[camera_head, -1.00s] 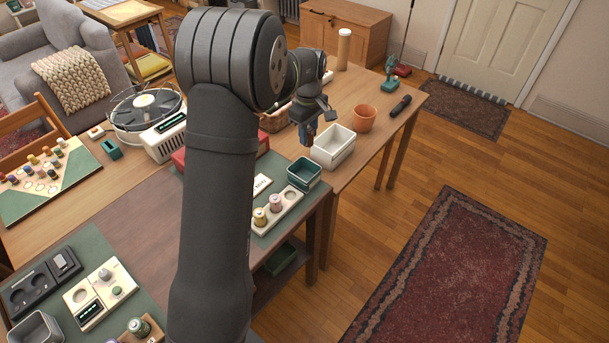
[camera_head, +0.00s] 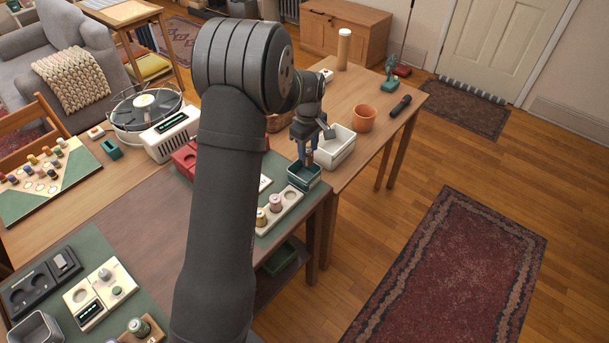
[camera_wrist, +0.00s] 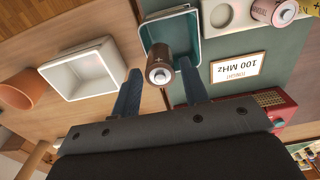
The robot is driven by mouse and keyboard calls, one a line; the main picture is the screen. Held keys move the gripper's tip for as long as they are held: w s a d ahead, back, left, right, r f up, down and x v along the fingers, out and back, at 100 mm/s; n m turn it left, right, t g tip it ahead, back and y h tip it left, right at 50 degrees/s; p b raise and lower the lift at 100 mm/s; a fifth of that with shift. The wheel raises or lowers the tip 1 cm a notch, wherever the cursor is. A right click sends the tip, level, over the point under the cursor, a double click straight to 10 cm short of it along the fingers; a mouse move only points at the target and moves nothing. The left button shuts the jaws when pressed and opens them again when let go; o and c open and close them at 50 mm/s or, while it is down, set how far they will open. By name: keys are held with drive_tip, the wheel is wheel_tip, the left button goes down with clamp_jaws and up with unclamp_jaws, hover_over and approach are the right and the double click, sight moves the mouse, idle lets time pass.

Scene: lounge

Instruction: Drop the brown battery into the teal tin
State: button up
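The brown battery (camera_wrist: 160,68) is between the two blue fingers of my gripper (camera_wrist: 160,74) in the wrist view, with a narrow gap on each side. The fingers stand apart, so my gripper looks open. The teal tin (camera_wrist: 192,48) lies just beyond the battery, which overlaps its opening in this view. In the head view, my gripper (camera_head: 306,150) is directly over the teal tin (camera_head: 304,181), and the battery (camera_head: 309,158) shows small near its fingers. I cannot tell whether the battery is clear of the rim or partly inside.
A white bin (camera_head: 334,151) stands close behind the teal tin, with a terracotta pot (camera_head: 364,118) beyond it. A pale holder with two batteries (camera_head: 278,211) is in front.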

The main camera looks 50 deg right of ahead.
drive_tip(key=shift+o, duration=1)
wheel_tip(320, 180, up, 18)
drive_tip(key=shift+f, duration=0.25)
wheel_tip(320, 180, down, 17)
drive_tip(key=shift+f, duration=0.1)
drive_tip(key=shift+r, duration=0.8)
